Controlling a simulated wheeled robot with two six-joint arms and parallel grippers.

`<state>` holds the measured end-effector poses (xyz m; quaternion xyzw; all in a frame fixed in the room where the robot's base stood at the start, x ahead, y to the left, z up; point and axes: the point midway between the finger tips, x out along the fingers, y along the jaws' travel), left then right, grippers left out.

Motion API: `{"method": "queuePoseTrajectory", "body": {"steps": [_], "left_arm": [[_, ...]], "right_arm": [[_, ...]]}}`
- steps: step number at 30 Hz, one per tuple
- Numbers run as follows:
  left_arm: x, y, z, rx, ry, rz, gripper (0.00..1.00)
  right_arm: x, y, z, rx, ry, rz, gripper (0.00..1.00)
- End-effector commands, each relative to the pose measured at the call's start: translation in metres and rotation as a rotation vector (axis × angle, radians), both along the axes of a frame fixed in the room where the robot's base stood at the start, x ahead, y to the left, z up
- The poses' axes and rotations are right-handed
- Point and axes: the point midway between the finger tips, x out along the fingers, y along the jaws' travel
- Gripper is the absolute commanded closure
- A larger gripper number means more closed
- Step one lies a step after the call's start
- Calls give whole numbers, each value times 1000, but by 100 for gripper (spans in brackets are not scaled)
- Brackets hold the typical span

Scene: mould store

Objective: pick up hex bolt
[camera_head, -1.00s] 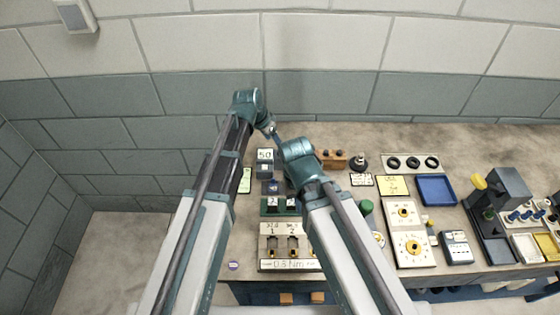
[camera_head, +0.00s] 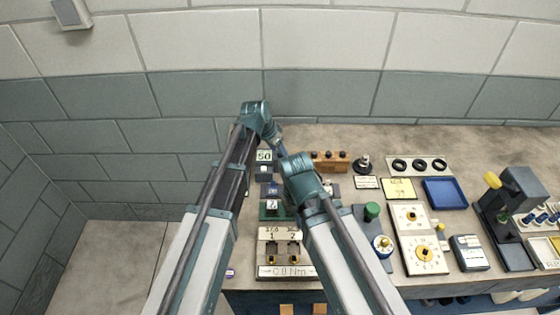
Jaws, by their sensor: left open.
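I cannot make out a hex bolt with certainty; small bolt-like pieces with blue parts (camera_head: 533,217) stand in a rack at the far right. My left gripper (camera_head: 281,150) hangs over the back of the bench, close to my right wrist, and is open. Its fingertips are small and partly hidden, and I see nothing held. My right gripper (camera_head: 303,176) is just below and to the right of it, pointing down, with its fingers hidden behind its own wrist.
A fixture with a torque readout (camera_head: 284,271) stands at the front, between my arms. A wooden block (camera_head: 330,160), a ring board (camera_head: 417,165), a blue tray (camera_head: 443,191), dial plates (camera_head: 423,255) and a dark stand (camera_head: 507,205) crowd the right. The bench's back strip is clear.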

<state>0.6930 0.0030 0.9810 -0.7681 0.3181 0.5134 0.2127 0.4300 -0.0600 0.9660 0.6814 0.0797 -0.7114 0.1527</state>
Motion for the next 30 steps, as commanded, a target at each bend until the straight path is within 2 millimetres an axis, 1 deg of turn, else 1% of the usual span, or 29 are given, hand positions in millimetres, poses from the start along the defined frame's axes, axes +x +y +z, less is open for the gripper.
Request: {"method": "queuePoseTrajectory", "body": {"steps": [5,6,15,26,30], "left_arm": [[0,0,1,0,0,0,40],[0,0,1,0,0,0,47],[0,0,1,0,0,0,100],[0,0,1,0,0,0,100],[0,0,4,0,0,0,100]], "right_arm": [[0,0,1,0,0,0,100],[0,0,1,0,0,0,100],[0,0,1,0,0,0,100],[0,0,1,0,0,0,100],[0,0,4,0,0,0,100]]}}
